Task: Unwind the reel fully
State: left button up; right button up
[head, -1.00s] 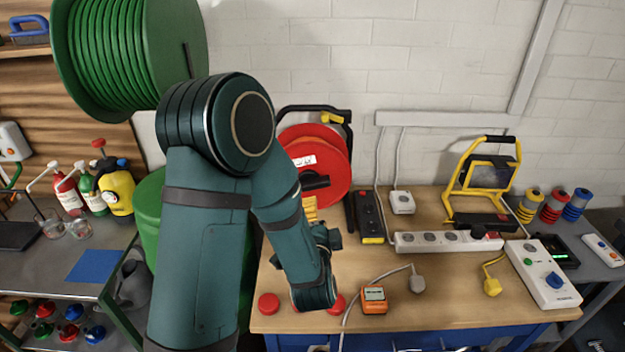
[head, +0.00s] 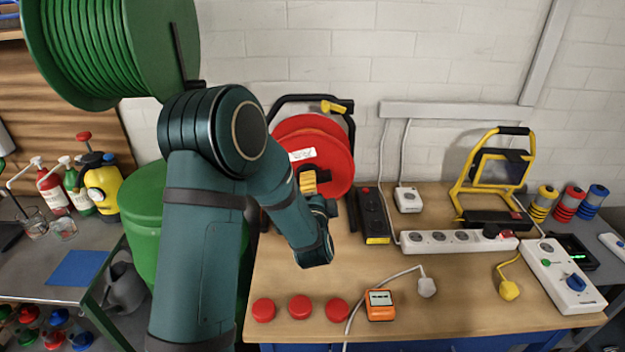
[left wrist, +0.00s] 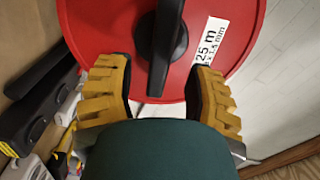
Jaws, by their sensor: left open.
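The red cable reel (head: 330,150) stands on the workbench in a black frame with a white label. In the left wrist view the reel (left wrist: 230,25) fills the top, with a black bar-shaped handle (left wrist: 163,45) across its middle and a label reading 25 m. My left gripper (head: 308,183) is in front of the reel's hub, partly hidden by my own wrist. In the left wrist view my left gripper (left wrist: 157,72) is open, its yellow fingers on either side of the handle's lower end. I see no contact with the handle. My right gripper is not in view.
Red discs (head: 300,307) and an orange meter (head: 380,304) lie at the front. A large green reel (head: 150,45) is at upper left. Mid-bench is mostly clear.

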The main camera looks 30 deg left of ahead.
aim_at(309, 166)
pick_arm(q)
jog(key=shift+x, duration=2.2)
grip_shut()
